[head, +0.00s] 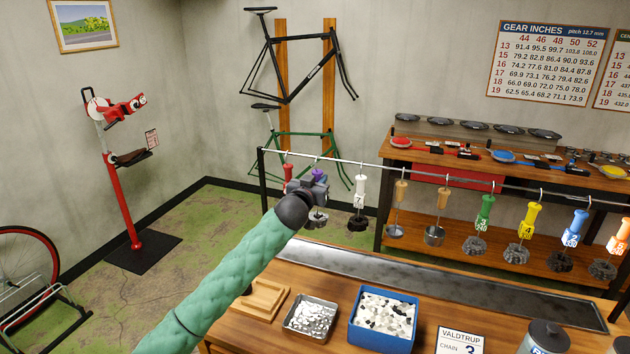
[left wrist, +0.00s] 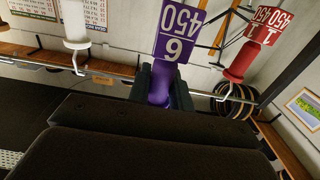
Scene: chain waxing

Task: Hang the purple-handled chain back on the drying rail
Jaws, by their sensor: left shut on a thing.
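The purple-handled chain (head: 318,174) is at the left part of the drying rail (head: 450,177), between a red-handled one (head: 288,171) and a white-handled one (head: 360,186). My left gripper (head: 316,187) is shut on its purple handle, which also shows between the fingers in the left wrist view (left wrist: 160,86), with a purple tag (left wrist: 178,36) reading 450 and 6. The hook top appears at rail height; I cannot tell whether it rests on the rail. A grey chain bundle (head: 316,219) shows below the gripper, partly hidden by it. My right gripper is out of view.
Several other handled chains and tools, such as the green one (head: 485,212), hang further right on the rail. The bench below holds a wooden frame (head: 262,299), a foil tray (head: 311,317), a blue bin (head: 384,319) and a sign (head: 460,341). A rail post (head: 262,180) stands left.

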